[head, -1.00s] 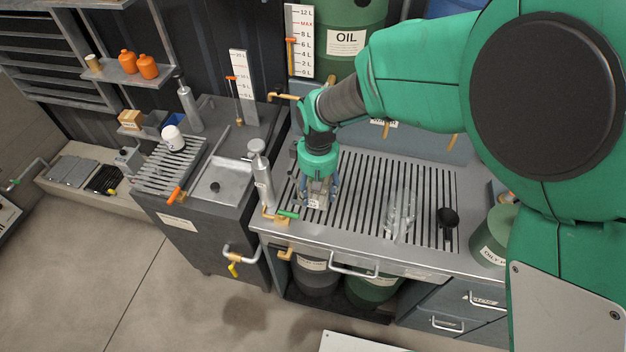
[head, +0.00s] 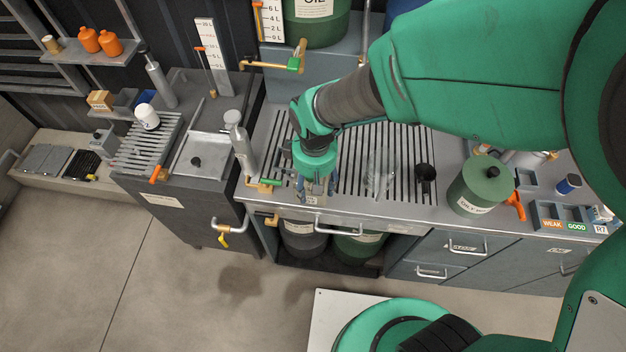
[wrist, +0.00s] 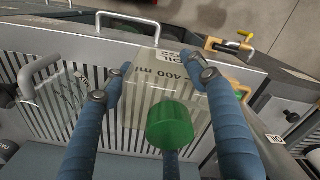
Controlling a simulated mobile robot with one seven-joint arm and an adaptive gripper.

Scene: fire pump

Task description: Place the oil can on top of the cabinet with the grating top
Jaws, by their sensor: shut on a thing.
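My gripper (head: 315,192) is shut on the oil can (wrist: 165,85), a pale, see-through block-shaped container with a green cap and a "400 ml" label. In the wrist view it sits between my blue fingers. In the head view my gripper hides most of it, and its pale end (head: 312,200) shows near the bench's front edge. It is over the grey cabinet with the slotted grating top (head: 345,190); I cannot tell whether it touches the top. A darker cabinet (head: 175,212) with a smaller slatted rack (head: 140,150) stands to the left.
A metal bottle (head: 240,145) and a green-handled tap (head: 268,182) stand just left of my gripper. A clear vessel (head: 378,175), a black cup (head: 426,173) and a green lidded bin (head: 480,185) stand to the right. Bare grating lies between gripper and vessel.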

